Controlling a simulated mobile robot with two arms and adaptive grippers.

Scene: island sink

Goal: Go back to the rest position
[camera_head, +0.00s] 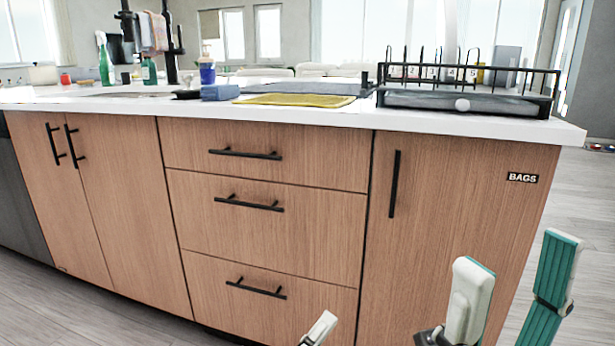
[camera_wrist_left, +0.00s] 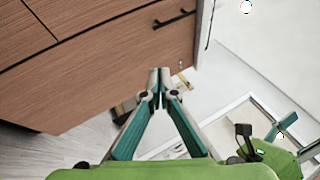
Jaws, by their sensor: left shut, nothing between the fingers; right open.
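My left gripper (camera_head: 320,328) shows only as a pale fingertip at the bottom edge of the head view, in front of the island's drawers. In the left wrist view its two teal fingers meet at the tips (camera_wrist_left: 159,82), shut with nothing between them. My right gripper (camera_head: 514,270) is at the lower right of the head view, in front of the BAGS door. Its two teal and white fingers stand wide apart, open and empty.
The wooden island (camera_head: 265,225) with black handles fills the middle. On its white top are a black rack (camera_head: 465,101), a yellow cloth (camera_head: 295,99), a blue sponge (camera_head: 220,92) and bottles near the sink. Grey floor (camera_head: 597,210) is free at the right.

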